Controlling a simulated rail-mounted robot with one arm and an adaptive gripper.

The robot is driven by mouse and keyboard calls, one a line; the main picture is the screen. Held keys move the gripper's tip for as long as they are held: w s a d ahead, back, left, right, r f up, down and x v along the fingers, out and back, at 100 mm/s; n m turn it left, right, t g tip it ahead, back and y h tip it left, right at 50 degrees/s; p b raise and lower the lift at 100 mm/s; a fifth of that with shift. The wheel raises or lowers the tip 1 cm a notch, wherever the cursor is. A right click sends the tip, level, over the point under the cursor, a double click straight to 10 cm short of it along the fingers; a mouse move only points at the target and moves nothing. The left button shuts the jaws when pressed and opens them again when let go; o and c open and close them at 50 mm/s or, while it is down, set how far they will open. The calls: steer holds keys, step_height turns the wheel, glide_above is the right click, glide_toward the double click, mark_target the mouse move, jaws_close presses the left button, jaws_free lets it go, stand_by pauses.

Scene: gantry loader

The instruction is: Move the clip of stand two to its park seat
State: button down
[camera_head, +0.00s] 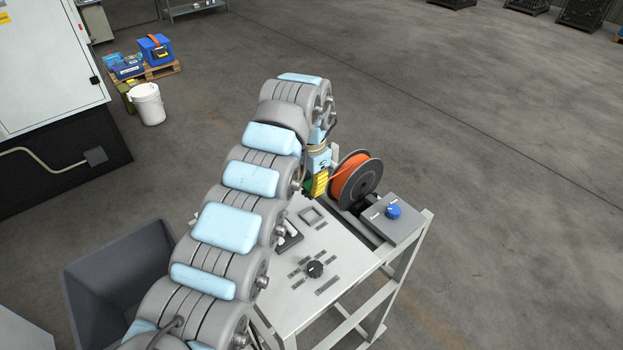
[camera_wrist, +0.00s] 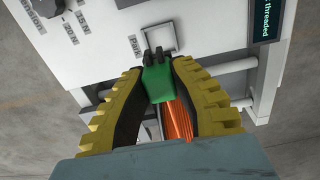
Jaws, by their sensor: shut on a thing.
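The clip (camera_wrist: 160,82) is a green block with two dark prongs at its far end. My gripper (camera_wrist: 158,72) has yellow ribbed fingers, shut on the clip from both sides. The park seat (camera_wrist: 165,38), a raised square frame labelled "Park", lies just beyond the prongs in the wrist view. The prongs overlap its near edge in the picture; I cannot tell whether they touch it. In the head view my gripper (camera_head: 319,184) hangs at the table's back edge, beside the square seat (camera_head: 312,216). The clip is mostly hidden there.
An orange spool (camera_head: 355,180) stands just right of my gripper. A grey box with a blue knob (camera_head: 393,211) sits at the table's right. A black dial (camera_head: 314,269) is on the table panel (camera_head: 300,310). A dark bin (camera_head: 120,275) stands at the left.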

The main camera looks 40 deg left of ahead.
glide_above(312, 217)
steer(key=shift+a+f, duration=0.15)
steer(key=shift+f, duration=2.3)
steer(key=shift+f+b, duration=0.8)
steer(key=shift+f, duration=1.05)
steer(key=c, duration=1)
jaws_free()
steer(key=shift+o, duration=0.2)
step_height(312, 217, up, 12)
steer(key=shift+f, duration=0.15)
